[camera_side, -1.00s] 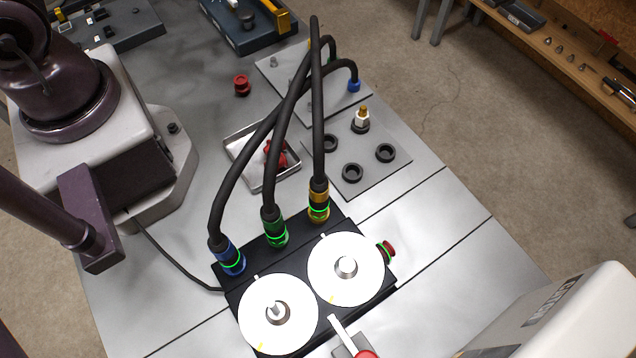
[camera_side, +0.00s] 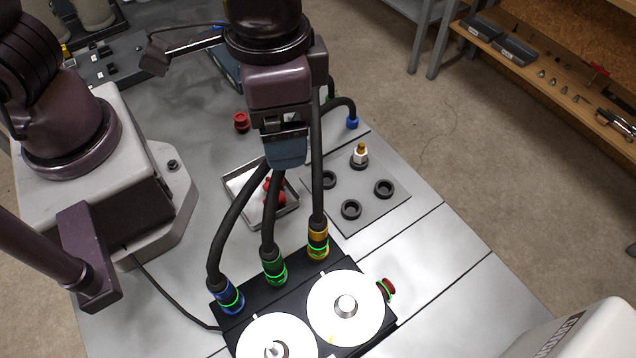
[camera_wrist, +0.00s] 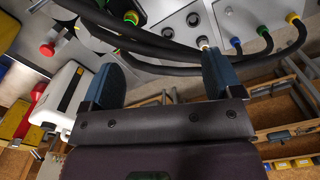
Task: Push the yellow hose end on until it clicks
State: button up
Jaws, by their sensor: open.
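The yellow hose end (camera_side: 318,241) sits upright at the right of three hose ends on the black box (camera_side: 248,268), with a lit green ring at its base. The green hose end (camera_side: 273,264) and blue hose end (camera_side: 228,294) stand to its left, also with lit green rings. My gripper (camera_side: 286,160) is above the hoses, apart from the yellow end, and hides part of them. In the wrist view my gripper (camera_wrist: 160,72) is open, with its blue fingers spread and black hoses passing beyond them. The yellow end (camera_wrist: 130,17) shows near the top there.
A metal tray (camera_side: 240,185) with a red part lies below my gripper. A grey plate (camera_side: 345,185) with black rings stands to its right. White dials (camera_side: 345,305) and a red button (camera_side: 386,289) are at the box. A red knob (camera_side: 241,122) stands behind the tray.

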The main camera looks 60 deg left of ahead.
jog(key=n, duration=0.1)
send_over(318, 220)
jog(key=s+a, duration=0.1)
jog(key=a, duration=0.1)
notch_tip(318, 220, down, 5)
jog(key=shift+w+d+n, duration=0.25)
jog(key=shift+d+n, duration=0.25)
jog(key=shift+n, duration=0.05)
jog(key=shift+w+d+n, duration=0.2)
jog(key=shift+d+n, duration=0.3)
jog(key=shift+n, duration=0.55)
jog(key=shift+f, duration=3.95)
grip_shut()
